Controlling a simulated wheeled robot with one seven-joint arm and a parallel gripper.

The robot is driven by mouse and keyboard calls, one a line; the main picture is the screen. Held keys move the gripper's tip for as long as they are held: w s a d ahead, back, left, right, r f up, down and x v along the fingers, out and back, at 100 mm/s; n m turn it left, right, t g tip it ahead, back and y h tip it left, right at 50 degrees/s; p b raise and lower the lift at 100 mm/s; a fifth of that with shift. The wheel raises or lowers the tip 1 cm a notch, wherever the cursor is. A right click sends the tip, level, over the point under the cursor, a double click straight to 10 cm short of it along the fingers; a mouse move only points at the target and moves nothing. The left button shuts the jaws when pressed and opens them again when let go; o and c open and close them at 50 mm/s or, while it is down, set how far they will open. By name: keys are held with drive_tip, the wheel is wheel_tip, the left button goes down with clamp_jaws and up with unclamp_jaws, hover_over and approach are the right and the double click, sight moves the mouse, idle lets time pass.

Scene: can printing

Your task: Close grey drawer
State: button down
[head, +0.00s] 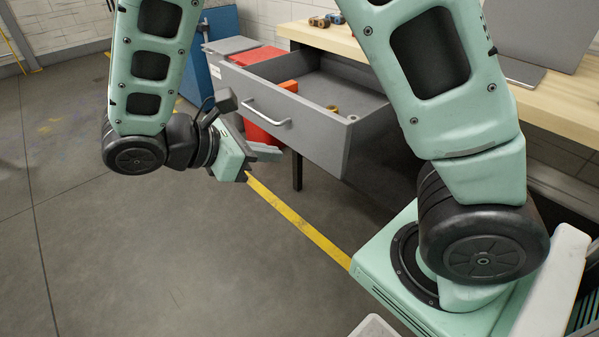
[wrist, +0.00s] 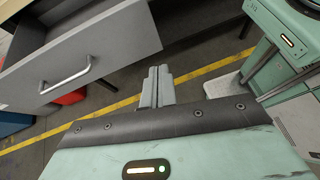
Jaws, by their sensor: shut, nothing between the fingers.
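The grey drawer (head: 322,140) is pulled out from under the wooden workbench in the head view. Its front carries a silver bar handle (head: 267,112). The drawer front (wrist: 118,38) and the handle (wrist: 66,74) also show in the wrist view, at the left. My gripper (head: 280,154) is below and in front of the drawer front in the head view, apart from the handle. In the wrist view its fingers (wrist: 157,86) are together and hold nothing. The fingertips appear near the drawer front's lower edge; I cannot tell whether they touch it.
The wooden workbench (head: 545,100) stands behind the drawer, with a laptop-like grey panel (head: 520,72) on it. Inside the drawer lie an orange-red item (head: 289,86) and small brass-coloured parts (head: 333,109). A red bin (head: 262,134) is beneath the drawer. The floor at left is clear.

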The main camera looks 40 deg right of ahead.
drive_tip(key=w+d+f+n+t+h+b, duration=0.1)
drive_tip(key=w+f+n+t+h+b, duration=0.1)
drive_tip(key=w+f+h+b, duration=0.6)
drive_tip(key=y+b, duration=0.2)
drive_tip(key=b, duration=0.4)
approach(310, 137)
drive_tip(key=shift+n, duration=0.3)
drive_tip(key=d, duration=0.6)
drive_tip(key=shift+w+d+f, duration=0.1)
drive_tip(key=shift+d+f, duration=0.1)
drive_tip(key=shift+d, duration=0.2)
drive_tip(key=shift+d+r+p, duration=0.1)
drive_tip(key=shift+d+p, duration=0.2)
drive_tip(key=shift+d, duration=0.2)
drive_tip(key=d+p, duration=0.2)
drive_tip(key=d, duration=0.8)
drive_tip(key=d+p, duration=0.3)
drive_tip(key=d, duration=0.7)
drive_tip(key=w+d+p, duration=0.1)
drive_tip(key=d+p, duration=0.1)
drive_tip(key=d, duration=0.8)
drive_tip(key=shift+d+p, duration=0.25)
drive_tip(key=shift+p, duration=0.05)
drive_tip(key=shift+d, duration=0.25)
drive_tip(key=shift+d+r, duration=0.1)
